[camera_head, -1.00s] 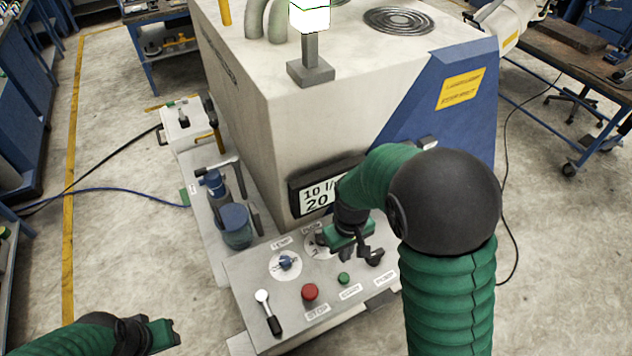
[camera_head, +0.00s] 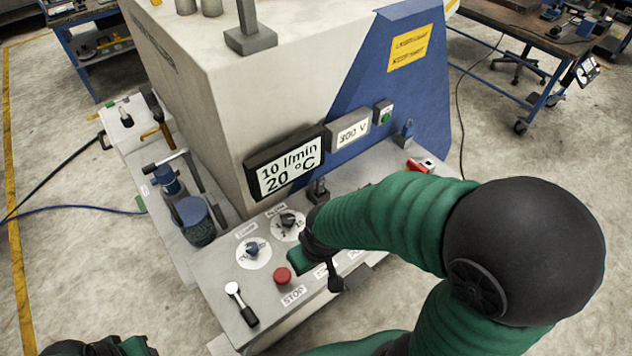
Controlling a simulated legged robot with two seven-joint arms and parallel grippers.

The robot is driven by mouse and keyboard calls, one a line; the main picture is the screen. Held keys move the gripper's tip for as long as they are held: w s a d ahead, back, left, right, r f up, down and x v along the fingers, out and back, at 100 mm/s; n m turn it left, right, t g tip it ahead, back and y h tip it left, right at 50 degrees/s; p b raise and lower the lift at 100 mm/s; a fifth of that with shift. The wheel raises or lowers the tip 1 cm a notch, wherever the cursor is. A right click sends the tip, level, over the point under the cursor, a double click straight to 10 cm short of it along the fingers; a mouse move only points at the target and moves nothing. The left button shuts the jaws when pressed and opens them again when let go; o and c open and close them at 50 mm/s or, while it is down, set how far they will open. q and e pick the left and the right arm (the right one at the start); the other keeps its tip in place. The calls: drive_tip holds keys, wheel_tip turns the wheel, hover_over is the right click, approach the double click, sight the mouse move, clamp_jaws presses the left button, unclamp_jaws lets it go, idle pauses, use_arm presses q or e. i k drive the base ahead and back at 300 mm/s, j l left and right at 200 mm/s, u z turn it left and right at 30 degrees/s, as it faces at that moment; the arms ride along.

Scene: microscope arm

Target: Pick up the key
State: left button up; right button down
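I cannot make out a key for certain. A small red and white item (camera_head: 421,165) lies at the right end of the control panel, and a small blue upright piece (camera_head: 404,132) stands behind it. Both are too small to identify. My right gripper (camera_head: 316,270) hangs over the front of the panel, right of the red stop button (camera_head: 282,275). Its arm hides part of the panel. I see nothing clearly held in it, and its finger gap is unclear. My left gripper (camera_head: 135,346) is at the bottom left, mostly cut off by the frame edge.
The control panel (camera_head: 222,269) carries two dials (camera_head: 253,250) (camera_head: 288,222) and a black-handled lever (camera_head: 241,303). A display (camera_head: 285,167) stands behind it on the large machine (camera_head: 215,100). The floor at left is clear.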

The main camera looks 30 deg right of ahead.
sight(320, 180)
drive_tip(key=z, duration=1.6)
